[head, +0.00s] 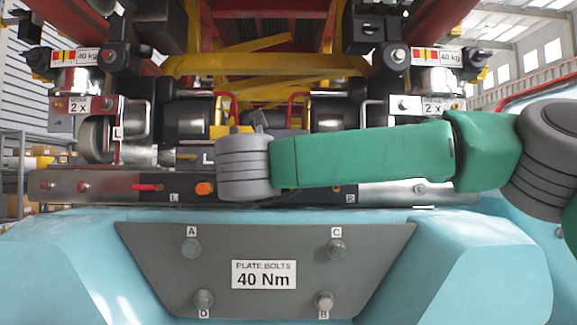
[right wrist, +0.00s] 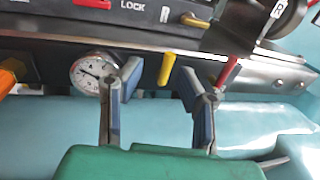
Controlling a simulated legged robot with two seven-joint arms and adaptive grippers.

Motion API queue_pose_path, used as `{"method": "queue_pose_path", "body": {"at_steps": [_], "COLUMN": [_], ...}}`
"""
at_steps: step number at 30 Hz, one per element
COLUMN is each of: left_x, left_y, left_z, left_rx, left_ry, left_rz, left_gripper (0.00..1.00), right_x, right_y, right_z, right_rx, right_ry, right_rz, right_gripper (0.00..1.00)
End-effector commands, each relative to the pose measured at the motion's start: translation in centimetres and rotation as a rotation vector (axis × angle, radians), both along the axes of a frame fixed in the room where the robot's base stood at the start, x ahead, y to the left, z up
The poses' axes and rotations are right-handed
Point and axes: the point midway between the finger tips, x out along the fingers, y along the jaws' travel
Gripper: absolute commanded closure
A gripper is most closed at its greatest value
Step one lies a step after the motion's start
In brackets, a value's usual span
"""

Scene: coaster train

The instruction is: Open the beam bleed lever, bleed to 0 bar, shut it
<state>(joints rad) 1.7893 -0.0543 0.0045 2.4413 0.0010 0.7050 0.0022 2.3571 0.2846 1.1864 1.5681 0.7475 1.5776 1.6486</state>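The pressure gauge (right wrist: 90,72) is a white dial on the beam (right wrist: 150,62), partly behind a finger of my right gripper; its reading is too small to tell. A short yellow lever (right wrist: 168,68), probably the bleed lever, sticks out of the beam right of the gauge. My right gripper (right wrist: 158,80) is open, its blue-padded fingers to either side of this lever in the picture. I cannot tell whether they touch it. In the head view my right arm hides the gauge, the yellow lever and the fingers. My left gripper is not in view.
An orange knob (head: 204,188) and a red lever (head: 147,187) are on the beam's left half. Another red lever (right wrist: 228,72) is close right of my right gripper. A brass lever (right wrist: 195,20) is above. The grey bolt plate (head: 265,222) is below the beam.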

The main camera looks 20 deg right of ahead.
Motion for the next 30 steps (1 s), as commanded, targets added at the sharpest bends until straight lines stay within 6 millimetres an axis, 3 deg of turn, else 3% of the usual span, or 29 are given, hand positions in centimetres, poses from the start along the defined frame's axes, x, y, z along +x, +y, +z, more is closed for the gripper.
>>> {"method": "queue_pose_path", "body": {"at_steps": [3, 9, 20, 23, 30], "left_x": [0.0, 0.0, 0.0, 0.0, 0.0], "left_y": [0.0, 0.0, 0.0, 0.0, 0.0], "left_z": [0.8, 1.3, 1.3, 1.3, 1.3], "left_rx": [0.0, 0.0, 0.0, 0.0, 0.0], "left_ry": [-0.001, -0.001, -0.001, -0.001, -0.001], "left_rz": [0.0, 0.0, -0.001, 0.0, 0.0], "left_gripper": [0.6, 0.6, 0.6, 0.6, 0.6], "right_x": [1.9, 3.7, 4.3, 4.3, 4.2], "right_y": [-1.6, -3.1, -2.5, -2.4, -2.5], "right_z": [0.1, 0.1, 0.0, 0.0, 0.0], "right_rx": [0.004, 0.008, 0.0, -0.001, 0.003], "right_ry": [0.0, -0.001, 0.0, 0.0, -0.001], "right_rz": [-0.003, -0.003, -0.001, -0.001, 0.005], "right_gripper": [0.68, 0.68, 0.68, 1.0, 1.0]}}
